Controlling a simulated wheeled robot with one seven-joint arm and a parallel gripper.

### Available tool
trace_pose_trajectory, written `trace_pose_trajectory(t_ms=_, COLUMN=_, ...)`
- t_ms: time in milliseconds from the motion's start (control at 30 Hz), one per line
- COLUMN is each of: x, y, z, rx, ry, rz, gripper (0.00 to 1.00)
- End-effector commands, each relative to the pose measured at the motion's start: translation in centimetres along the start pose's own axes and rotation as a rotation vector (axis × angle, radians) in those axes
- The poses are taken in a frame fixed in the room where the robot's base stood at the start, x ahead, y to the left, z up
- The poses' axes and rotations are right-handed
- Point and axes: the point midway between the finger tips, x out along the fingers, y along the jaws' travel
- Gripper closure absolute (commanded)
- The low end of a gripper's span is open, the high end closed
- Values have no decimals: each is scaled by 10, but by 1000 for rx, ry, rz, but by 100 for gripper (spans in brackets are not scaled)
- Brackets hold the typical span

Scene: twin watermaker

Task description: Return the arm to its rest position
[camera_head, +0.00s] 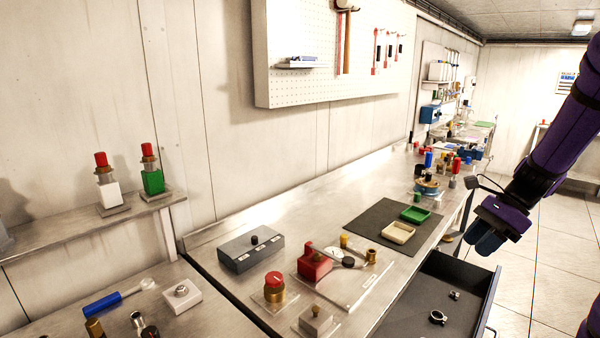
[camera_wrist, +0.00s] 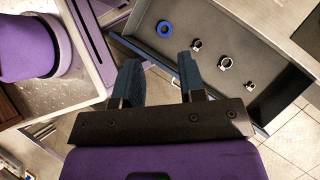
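My purple arm comes in from the right in the head view, and my gripper (camera_head: 486,240) hangs beside the workbench, above the floor and near the open drawer's far right corner. In the wrist view the two dark blue fingers of my gripper (camera_wrist: 158,82) stand apart with a clear gap and nothing between them. The floor and the drawer edge show beyond them.
The open drawer (camera_head: 416,308) holds several small clamps and rings, with a blue ring (camera_wrist: 165,29) in the wrist view. The bench (camera_head: 225,258) carries a dark mat, trays, a red block fixture and a grey switch box. Tiled floor (camera_head: 545,262) is free at right.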

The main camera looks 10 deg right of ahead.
Motion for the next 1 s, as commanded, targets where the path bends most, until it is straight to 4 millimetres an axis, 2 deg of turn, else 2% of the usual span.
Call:
trace_pose_trajectory(t_ms=33, x=-3, y=6, z=18, rx=-84, ry=40, rz=0, gripper=63)
trace_pose_trajectory(t_ms=200, x=-10, y=30, z=62, rx=-357, ry=161, rz=12, gripper=63)
trace_pose_trajectory(t_ms=500, x=-20, y=81, z=125, rx=-839, ry=367, rz=34, gripper=63)
trace_pose_trajectory(t_ms=700, x=-25, y=118, z=155, rx=-1156, ry=503, rz=48, gripper=63)
trace_pose_trajectory(t_ms=1000, x=-33, y=174, z=182, rx=-1608, ry=711, rz=62, gripper=63)
